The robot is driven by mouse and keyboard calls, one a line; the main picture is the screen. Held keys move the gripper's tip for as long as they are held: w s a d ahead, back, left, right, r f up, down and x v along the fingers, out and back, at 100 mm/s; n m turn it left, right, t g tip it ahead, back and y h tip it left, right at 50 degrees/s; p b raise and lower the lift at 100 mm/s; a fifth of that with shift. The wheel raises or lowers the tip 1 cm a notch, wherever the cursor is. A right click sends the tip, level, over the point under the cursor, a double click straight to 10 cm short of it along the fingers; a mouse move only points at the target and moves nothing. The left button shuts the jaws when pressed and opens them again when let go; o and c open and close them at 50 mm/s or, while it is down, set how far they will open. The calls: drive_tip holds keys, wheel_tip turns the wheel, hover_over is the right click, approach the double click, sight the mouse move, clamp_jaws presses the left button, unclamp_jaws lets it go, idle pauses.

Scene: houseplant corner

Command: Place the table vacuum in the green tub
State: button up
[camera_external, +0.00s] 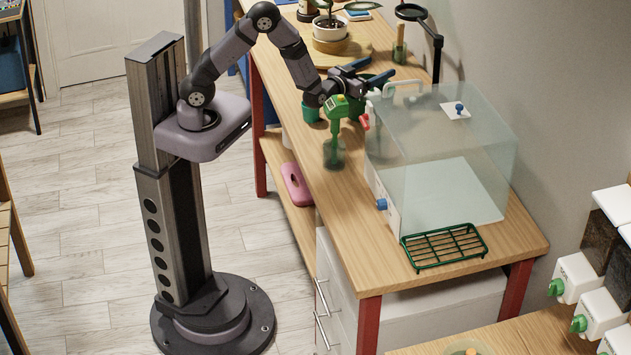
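My gripper (368,72) is over the bench, left of the clear box, with its two blue-tipped fingers apart. I see nothing held between them. A dark green tub (358,109) stands below the gripper, partly hidden by the gripper and a green-headed bottle. A smaller teal-green pot (310,113) stands to its left. I cannot tell which of the two is the task's green tub. I cannot clearly make out the table vacuum; it may be hidden behind the gripper or the bottle.
The green-headed bottle (335,109) stands upright in front of the tub. A clear box (440,140) fills the right of the bench, with a green wire rack (444,246) before it. A potted plant (330,29) and black-armed magnifier (437,52) stand behind. The front-left bench top is clear.

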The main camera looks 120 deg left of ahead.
drive_tip(key=shift+r, duration=0.15)
drive_tip(key=shift+r+p, duration=0.5)
drive_tip(key=shift+p, duration=0.15)
drive_tip(key=b+v, duration=0.3)
drive_tip(key=v, duration=0.9)
